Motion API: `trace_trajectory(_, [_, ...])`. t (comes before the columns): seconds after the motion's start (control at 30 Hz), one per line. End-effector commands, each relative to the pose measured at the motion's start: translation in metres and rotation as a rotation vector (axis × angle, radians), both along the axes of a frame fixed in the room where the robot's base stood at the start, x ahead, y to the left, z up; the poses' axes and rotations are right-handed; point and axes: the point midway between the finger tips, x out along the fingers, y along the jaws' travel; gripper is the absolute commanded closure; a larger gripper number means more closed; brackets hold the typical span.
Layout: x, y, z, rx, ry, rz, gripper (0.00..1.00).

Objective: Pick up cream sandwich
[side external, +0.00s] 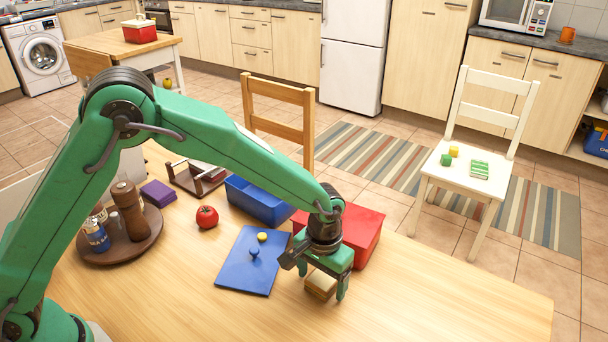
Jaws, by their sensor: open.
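The cream sandwich (319,286) looks like a small tan-brown block with a pale layer. It sits on the wooden table, to the right of the blue lid. My gripper (322,280) points down over it with its green fingers open. One finger is on the right side of the sandwich, and the other is towards its upper left. The gripper body hides part of the sandwich's top. I cannot tell whether the fingers touch it.
A red box (362,236) stands close behind my gripper, beside a blue bin (258,203). A blue lid (242,274) with a knob lies left, near a tomato (207,217). A round tray (92,256) holds a pepper mill and cans. The table's right end is clear.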

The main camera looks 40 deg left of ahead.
Motion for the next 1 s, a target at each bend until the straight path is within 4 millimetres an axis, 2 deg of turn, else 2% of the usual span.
trace_trajectory(0.07, [0.000, 0.000, 0.000, 0.000, 0.000, 0.000, 0.22])
trace_trajectory(0.3, [0.000, 0.000, 0.000, 0.000, 0.000, 0.000, 0.69])
trace_trajectory(0.33, [0.000, 0.000, 0.000, 0.000, 0.000, 0.000, 0.72])
trace_trajectory(0.73, [0.001, 0.000, 0.005, -0.001, -0.003, 0.000, 0.72])
trace_trajectory(0.87, [0.001, 0.000, 0.015, -0.001, -0.002, 0.000, 0.72])
trace_trajectory(1.0, [0.001, -0.001, 0.033, -0.002, -0.004, 0.000, 0.72])
